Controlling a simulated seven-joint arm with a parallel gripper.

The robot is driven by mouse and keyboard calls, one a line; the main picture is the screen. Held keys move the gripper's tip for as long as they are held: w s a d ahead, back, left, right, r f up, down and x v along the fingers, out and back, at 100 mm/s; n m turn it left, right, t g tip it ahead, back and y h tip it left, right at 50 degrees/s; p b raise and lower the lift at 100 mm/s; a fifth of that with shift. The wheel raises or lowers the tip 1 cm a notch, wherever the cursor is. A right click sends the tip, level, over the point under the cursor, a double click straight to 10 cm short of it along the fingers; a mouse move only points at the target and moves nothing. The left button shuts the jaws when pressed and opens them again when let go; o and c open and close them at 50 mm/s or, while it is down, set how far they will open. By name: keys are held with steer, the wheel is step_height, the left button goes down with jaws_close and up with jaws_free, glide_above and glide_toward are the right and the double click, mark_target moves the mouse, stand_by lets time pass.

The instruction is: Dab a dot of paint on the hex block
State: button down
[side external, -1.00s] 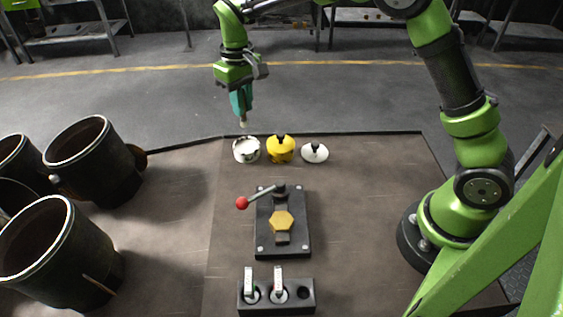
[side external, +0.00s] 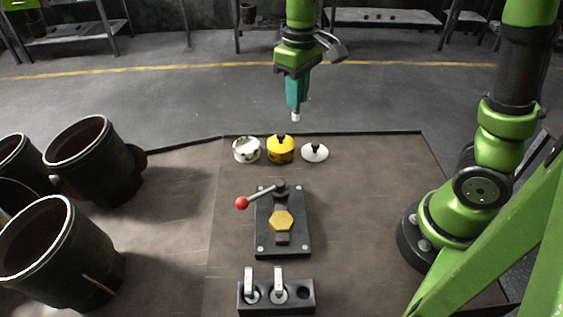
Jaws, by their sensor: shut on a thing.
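The yellow hex block (side external: 282,222) sits on a black clamp fixture (side external: 297,244) with a red-knobbed lever (side external: 242,203). My gripper (side external: 297,98) is high in the picture, beyond the pots and raised well above them. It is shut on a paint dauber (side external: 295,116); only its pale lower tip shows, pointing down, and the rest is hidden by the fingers. An open white pot (side external: 240,157) stands at the mat's far edge. Beside it is a yellow pot (side external: 281,155) with a black-knobbed lid on it. A white lid (side external: 315,154) with a black knob lies to the right.
A black rack (side external: 277,307) at the front holds two upright daubers (side external: 249,282) and has an empty right hole. Large dark metal cylinders (side external: 92,165) stand at the left. The brown mat (side external: 370,200) right of the fixture is clear.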

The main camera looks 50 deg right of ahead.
steer(key=s+a+f+n, duration=0.1)
steer(key=s+a+f, duration=0.1)
steer(key=s+a, duration=1.15)
steer(key=shift+m, duration=0.9)
steer(key=shift+w+a+f, duration=0.25)
steer(key=shift+a+f, duration=0.05)
steer(key=shift+f, duration=0.9)
steer(key=shift+w+a+f, duration=0.2)
steer(key=shift+a+f, duration=0.1)
steer(key=shift+f, duration=0.95)
steer(key=shift+w+a+f, duration=0.25)
steer(key=shift+a+f, duration=0.05)
steer(key=shift+f, duration=0.9)
steer(key=shift+w+a+f, duration=0.15)
steer(key=shift+w+f, duration=0.5)
steer(key=shift+f, duration=0.05)
steer(key=shift+w+a+f, duration=0.1)
steer(key=shift+w+a, duration=0.1)
steer(key=shift+w, duration=1.25)
steer(key=s, duration=0.4)
steer(key=shift+d, duration=0.3)
step_height(320, 180, up, 8)
